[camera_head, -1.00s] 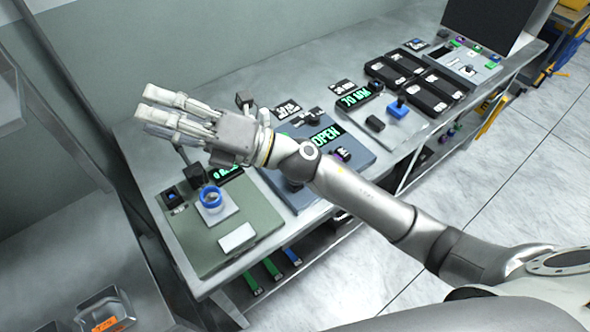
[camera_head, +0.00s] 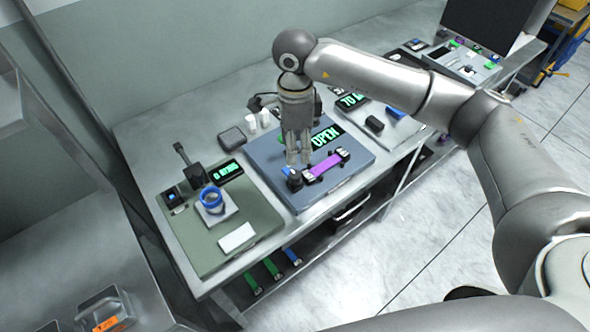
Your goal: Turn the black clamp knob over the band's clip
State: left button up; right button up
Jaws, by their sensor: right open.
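A purple band (camera_head: 325,166) lies across the blue-grey station (camera_head: 347,177), with a small pale-and-dark clip (camera_head: 343,153) at its right end. At its left end is a small dark fitting (camera_head: 295,180) with a blue spot; I cannot tell whether this is the black clamp knob. My right gripper (camera_head: 298,160) points down just above and behind this left end, open and empty. Its fingers hide part of the station, and I cannot tell whether they touch anything. The station's green display (camera_head: 326,136) reads OPEN. My left gripper is not in view.
A green station (camera_head: 205,250) with a blue ring (camera_head: 212,197) and an upright black lever stands left. Small white pots (camera_head: 251,126) and a dark box (camera_head: 231,137) sit behind. A further station with a black block (camera_head: 374,123) is to the right.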

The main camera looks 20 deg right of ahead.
aim_at(295, 174)
notch_tip(295, 174, down, 9)
jog(key=p, duration=0.3)
jog(key=shift+s+r, duration=0.1)
jog(key=shift+r, duration=0.1)
jog(key=shift+a+f, duration=0.1)
jog(key=shift+f, duration=0.7)
jog(key=c, duration=1.1)
